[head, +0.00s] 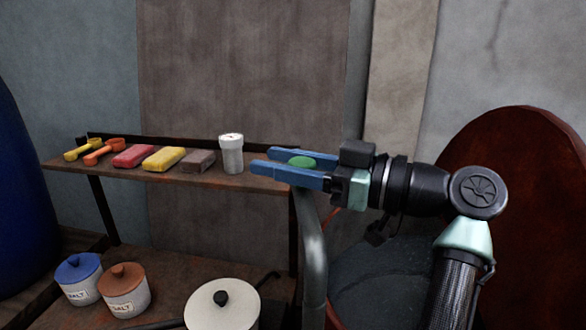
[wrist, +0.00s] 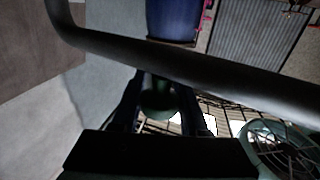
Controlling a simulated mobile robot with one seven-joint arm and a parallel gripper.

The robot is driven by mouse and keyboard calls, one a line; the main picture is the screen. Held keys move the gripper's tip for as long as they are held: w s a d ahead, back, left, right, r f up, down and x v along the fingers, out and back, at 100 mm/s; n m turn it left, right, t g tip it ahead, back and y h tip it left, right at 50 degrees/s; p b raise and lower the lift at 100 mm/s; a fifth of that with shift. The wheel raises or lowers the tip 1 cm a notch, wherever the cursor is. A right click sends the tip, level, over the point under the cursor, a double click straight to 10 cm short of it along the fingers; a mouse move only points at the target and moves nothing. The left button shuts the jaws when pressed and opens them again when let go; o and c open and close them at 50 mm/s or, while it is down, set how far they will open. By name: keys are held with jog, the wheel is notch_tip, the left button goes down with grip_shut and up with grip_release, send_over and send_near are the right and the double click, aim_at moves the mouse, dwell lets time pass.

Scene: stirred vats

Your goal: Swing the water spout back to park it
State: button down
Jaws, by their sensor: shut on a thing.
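The water spout (head: 313,250) is a grey metal pipe that rises in the middle of the head view and bends near its top. A green knob (head: 302,162) shows at its upper end. My gripper (head: 264,160) has blue fingers and is shut on this knob, one finger on each side. In the wrist view the green knob (wrist: 158,100) shows dimly between the dark fingers. A thick dark pipe, which looks like the spout (wrist: 190,62), crosses that view just beyond them. The joint between knob and pipe is hidden by my fingers.
A vat with a red-brown rim and dark grey inside (head: 385,275) stands below my arm. A large dark red disc (head: 525,185) is at right. A shelf (head: 205,185) at left holds scoops, coloured blocks and a white-topped jar (head: 231,155). Lidded pots (head: 125,292) stand below.

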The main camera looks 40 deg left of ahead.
jog(key=shift+s+a+g, duration=0.1)
jog(key=shift+s+g, duration=0.1)
jog(key=shift+g, duration=0.1)
jog(key=shift+c, duration=2.1)
grip_release()
jog(key=b+v, duration=0.2)
jog(key=v, duration=1.1)
jog(key=shift+r, duration=0.1)
